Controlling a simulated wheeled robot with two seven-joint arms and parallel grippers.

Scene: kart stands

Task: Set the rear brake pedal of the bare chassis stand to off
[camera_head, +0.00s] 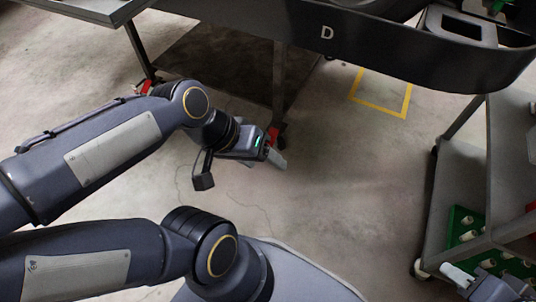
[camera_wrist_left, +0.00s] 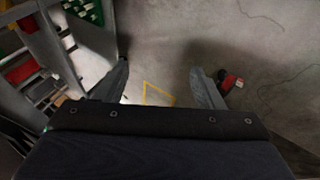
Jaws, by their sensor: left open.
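A stand leg (camera_head: 279,75) ends in a caster with a red brake pedal (camera_head: 273,136). A second red pedal (camera_head: 147,87) is at the leg further left. I cannot tell which is the rear one, or whether either is on or off. My left gripper (camera_head: 275,158) is low, beside the nearer pedal, and partly covers its caster. In the left wrist view my left gripper (camera_wrist_left: 160,88) is open with nothing between its fingers, and a red pedal (camera_wrist_left: 232,81) is just right of the right finger. My right gripper (camera_head: 458,273) is at the lower right; its jaw opening is unclear.
A dark kart body marked D (camera_head: 330,33) overhangs the top right. A grey trolley (camera_head: 460,170) with a green tray (camera_head: 464,225) stands at the right. A yellow floor outline (camera_head: 380,108) lies behind. The concrete floor between left gripper and trolley is clear.

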